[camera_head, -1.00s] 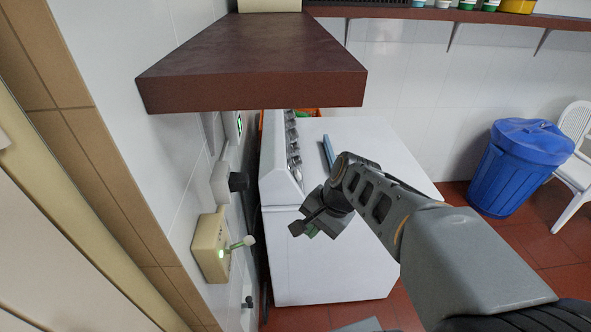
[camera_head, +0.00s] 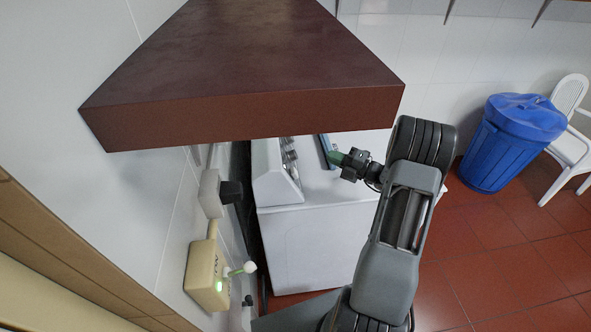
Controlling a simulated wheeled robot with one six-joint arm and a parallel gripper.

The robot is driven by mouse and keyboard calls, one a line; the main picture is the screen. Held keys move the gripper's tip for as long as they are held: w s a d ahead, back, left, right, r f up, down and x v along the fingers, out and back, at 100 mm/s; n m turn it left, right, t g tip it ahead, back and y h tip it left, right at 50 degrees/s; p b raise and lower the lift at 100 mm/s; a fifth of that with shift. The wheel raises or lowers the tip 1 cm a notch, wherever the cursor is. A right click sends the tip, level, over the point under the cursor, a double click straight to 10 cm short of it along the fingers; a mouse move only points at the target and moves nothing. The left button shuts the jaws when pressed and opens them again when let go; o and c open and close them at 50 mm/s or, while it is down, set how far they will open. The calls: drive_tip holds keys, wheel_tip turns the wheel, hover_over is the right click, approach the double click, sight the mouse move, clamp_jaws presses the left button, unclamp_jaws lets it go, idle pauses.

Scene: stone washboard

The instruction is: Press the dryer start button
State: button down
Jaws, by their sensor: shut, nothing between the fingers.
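The white dryer (camera_head: 308,240) stands below the dark red shelf, close to the left wall. Its sloped control panel (camera_head: 274,175) runs along its left side, with several grey knobs (camera_head: 290,158) on it. The start button cannot be made out, and the shelf hides the far part of the panel. My gripper (camera_head: 336,157) is shut and empty over the dryer's top, to the right of the knobs, its green fingertips towards the panel. It looks apart from the panel.
The dark red shelf (camera_head: 250,70) overhangs the dryer's far part. On the left wall are a beige switch box with a lever (camera_head: 205,275) and a plug (camera_head: 210,195). A blue bin (camera_head: 500,150) and white chair (camera_head: 572,125) stand at right. The floor between is clear.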

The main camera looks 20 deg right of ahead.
sight(294, 173)
idle(0.3)
drive_tip(key=w+a+f+b, duration=0.1)
drive_tip(key=a+f+b, duration=0.2)
drive_tip(key=a, duration=0.4)
drive_tip(key=shift+w+a+f+b, duration=0.25)
drive_tip(key=shift+a+f+b, duration=0.1)
drive_tip(key=shift+b, duration=0.05)
drive_tip(key=shift+a, duration=0.2)
idle(2.0)
drive_tip(key=shift+w+a+f, duration=0.1)
drive_tip(key=shift+a+f, duration=0.1)
drive_tip(key=shift+a, duration=0.05)
drive_tip(key=shift+w+a+f, duration=0.1)
drive_tip(key=shift+a+f, duration=0.25)
drive_tip(key=shift+a, duration=0.35)
idle(1.0)
drive_tip(key=shift+d+r, duration=0.1)
drive_tip(key=shift+d, duration=0.05)
idle(0.3)
drive_tip(key=shift+s+d+r+p, duration=0.1)
drive_tip(key=shift+d+r+p, duration=0.15)
drive_tip(key=shift+d+p, duration=0.2)
drive_tip(key=shift+s+d+r+p, duration=0.1)
drive_tip(key=shift+d+r+p, duration=0.15)
drive_tip(key=shift+d, duration=0.25)
